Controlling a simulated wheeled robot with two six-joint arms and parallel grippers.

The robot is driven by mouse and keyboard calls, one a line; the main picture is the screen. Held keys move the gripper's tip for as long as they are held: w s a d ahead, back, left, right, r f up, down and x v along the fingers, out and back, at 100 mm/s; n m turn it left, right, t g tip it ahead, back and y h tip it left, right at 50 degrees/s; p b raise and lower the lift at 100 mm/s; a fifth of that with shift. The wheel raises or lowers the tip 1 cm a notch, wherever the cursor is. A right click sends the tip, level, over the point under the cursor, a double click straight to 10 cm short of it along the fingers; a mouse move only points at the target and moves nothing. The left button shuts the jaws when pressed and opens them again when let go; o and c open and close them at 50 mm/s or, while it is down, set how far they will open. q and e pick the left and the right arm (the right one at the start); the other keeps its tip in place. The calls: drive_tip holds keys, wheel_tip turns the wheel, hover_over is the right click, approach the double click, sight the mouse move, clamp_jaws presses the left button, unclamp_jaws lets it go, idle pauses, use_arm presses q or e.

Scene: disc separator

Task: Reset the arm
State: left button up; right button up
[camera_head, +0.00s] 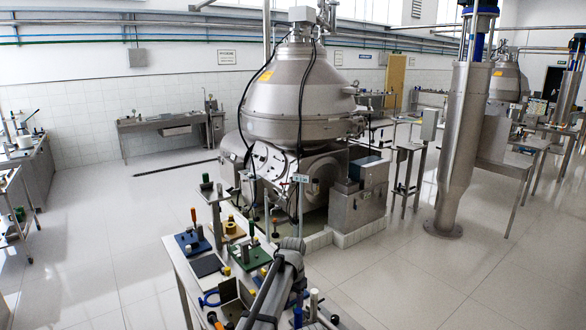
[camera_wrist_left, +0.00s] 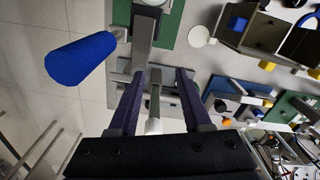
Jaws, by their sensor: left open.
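My left gripper (camera_head: 262,308) is low in the head view, over the near end of the workbench (camera_head: 182,262), its fingers pointing down the picture. In the left wrist view both dark fingers of the left gripper (camera_wrist_left: 160,78) are apart. A grey metal bar and a white cylinder (camera_wrist_left: 153,125) show in the gap between them; I cannot tell how far below they are. A blue cylindrical handle (camera_wrist_left: 80,59) lies left of the fingers, clear of them; it also shows in the head view (camera_head: 298,317). My right gripper is not in view.
The bench holds a blue plate (camera_head: 192,242), a green plate (camera_head: 251,257), a black pad (camera_head: 206,265) and an angled metal bracket (camera_head: 235,298). The large steel separator (camera_head: 296,90) stands beyond. Open tiled floor lies left and right of the bench.

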use_arm(q)
drive_tip(key=s+a+n, duration=0.4)
drive_tip(key=s+a, duration=0.5)
drive_tip(key=s, duration=0.4)
drive_tip(key=s+a+n, duration=0.4)
drive_tip(key=s+a, duration=0.4)
drive_tip(key=s, duration=0.5)
drive_tip(key=s+d+f+m+y+b, duration=0.1)
drive_tip(key=s+d+f+m+b, duration=0.3)
drive_tip(key=d+f+b, duration=0.6)
drive_tip(key=shift+s+d+f, duration=0.15)
drive_tip(key=shift+s+d, duration=0.2)
drive_tip(key=shift+d, duration=0.15)
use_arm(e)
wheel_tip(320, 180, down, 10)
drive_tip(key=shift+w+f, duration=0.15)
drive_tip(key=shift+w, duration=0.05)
